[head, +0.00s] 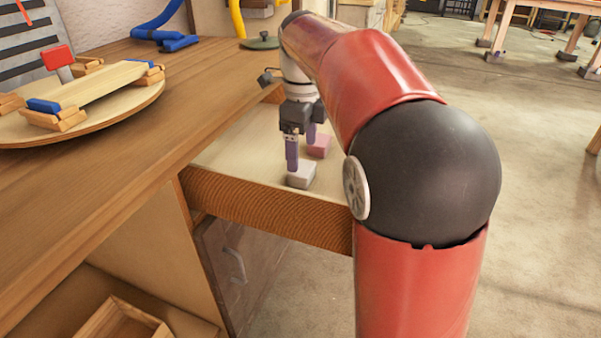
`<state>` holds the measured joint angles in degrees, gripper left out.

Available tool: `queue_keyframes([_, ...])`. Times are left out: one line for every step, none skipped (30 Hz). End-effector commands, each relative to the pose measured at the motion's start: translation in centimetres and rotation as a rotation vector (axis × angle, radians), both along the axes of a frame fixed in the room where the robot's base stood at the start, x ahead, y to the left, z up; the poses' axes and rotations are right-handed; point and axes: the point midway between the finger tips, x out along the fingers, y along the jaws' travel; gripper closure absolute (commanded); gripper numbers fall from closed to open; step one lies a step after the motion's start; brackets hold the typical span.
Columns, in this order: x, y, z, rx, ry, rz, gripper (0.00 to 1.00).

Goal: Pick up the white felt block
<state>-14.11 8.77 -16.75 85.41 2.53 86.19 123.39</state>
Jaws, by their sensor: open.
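The white felt block (302,175) lies on the light wooden surface near its front edge. My gripper (301,152) points down from my red and black arm, with purple fingers spread apart. The left finger is in front of or just above the block's left end; I cannot tell whether it touches. The right finger is further back, near a pink block (319,146). Nothing shows between the fingers.
The light wooden surface (235,155) is lower than the brown workbench (200,85) on its left. A round board (110,107) with a clamped lath, blue pads and a red-headed mallet (58,58) sits on the bench. A dark green lidded thing (262,41) stands behind.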

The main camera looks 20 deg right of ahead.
Motion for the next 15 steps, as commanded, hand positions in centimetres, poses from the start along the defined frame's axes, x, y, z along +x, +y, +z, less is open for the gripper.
queue_keyframes([-0.1,0.0,-0.7,0.000,0.002,0.000,0.16])
queue_keyframes([-0.1,0.0,-1.0,0.000,0.002,0.000,0.16])
queue_keyframes([-0.2,0.1,-1.5,0.000,0.001,0.000,0.16])
queue_keyframes([-0.2,0.1,-2.0,0.000,0.002,0.000,0.16])
queue_keyframes([-0.3,0.1,-2.5,0.000,0.002,0.001,0.16])
queue_keyframes([-0.3,0.1,-3.1,0.000,0.002,0.001,0.16])
queue_keyframes([-0.4,0.2,-3.6,0.000,0.002,0.001,0.16])
queue_keyframes([-0.4,0.1,-4.0,0.000,0.003,0.001,0.16])
queue_keyframes([-0.4,0.1,-4.6,0.000,0.001,0.000,0.16])
queue_keyframes([-0.4,0.1,-4.9,0.000,0.001,0.000,0.16])
queue_keyframes([-0.4,0.1,-5.1,0.000,0.001,0.000,0.16])
queue_keyframes([-0.4,0.1,-5.4,0.001,0.001,0.000,0.16])
queue_keyframes([-0.4,0.1,-5.5,0.000,0.000,0.000,0.16])
queue_keyframes([-0.3,0.1,-5.6,0.000,0.000,0.000,0.16])
queue_keyframes([-0.3,0.1,-5.6,0.000,0.000,0.000,0.16])
